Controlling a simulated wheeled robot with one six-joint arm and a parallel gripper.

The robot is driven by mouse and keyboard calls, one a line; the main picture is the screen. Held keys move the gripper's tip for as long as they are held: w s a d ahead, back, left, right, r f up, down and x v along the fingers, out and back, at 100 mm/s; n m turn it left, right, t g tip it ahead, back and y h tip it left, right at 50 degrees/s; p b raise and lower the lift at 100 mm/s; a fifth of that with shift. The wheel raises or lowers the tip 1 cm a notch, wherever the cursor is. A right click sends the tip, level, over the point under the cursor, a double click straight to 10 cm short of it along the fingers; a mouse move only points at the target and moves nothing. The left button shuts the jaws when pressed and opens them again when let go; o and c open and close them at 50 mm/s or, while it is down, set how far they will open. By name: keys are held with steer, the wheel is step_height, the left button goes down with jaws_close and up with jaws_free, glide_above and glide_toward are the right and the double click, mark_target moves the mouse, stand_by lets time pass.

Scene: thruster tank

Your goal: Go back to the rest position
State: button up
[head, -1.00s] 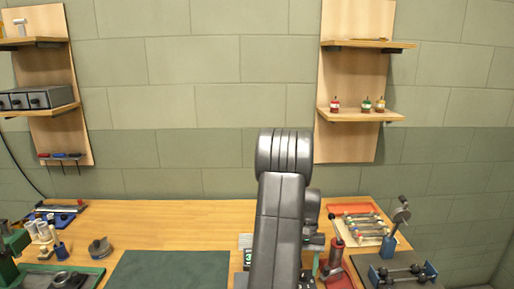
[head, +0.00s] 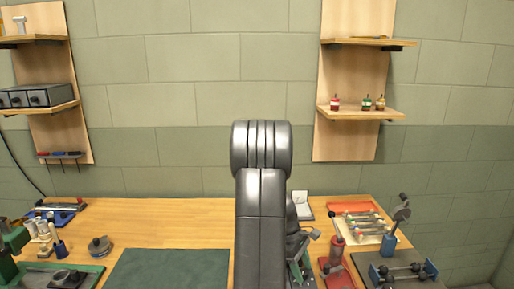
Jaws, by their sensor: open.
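My arm (head: 262,215) rises from the bottom edge in the middle of the head view, its rounded joint in front of the wall. Part of my arm's wrist end shows low at its right side, partly behind the upper link. My gripper's fingers are hidden there, so I cannot see whether they hold anything.
The wooden bench (head: 180,220) carries a dark green mat (head: 170,270), a round grey part (head: 99,247), a red-based tool (head: 335,260), a tray of rods (head: 362,224) and a blue-grey fixture (head: 402,272). Wall shelves stand at left (head: 45,108) and right (head: 365,115).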

steer(key=n+t, duration=0.1)
steer(key=n, duration=0.2)
steer(key=n+t+b, duration=0.1)
steer(key=n, duration=0.2)
steer(key=shift+s+h, duration=0.15)
steer(key=shift+h, duration=0.25)
steer(key=shift+a, duration=0.1)
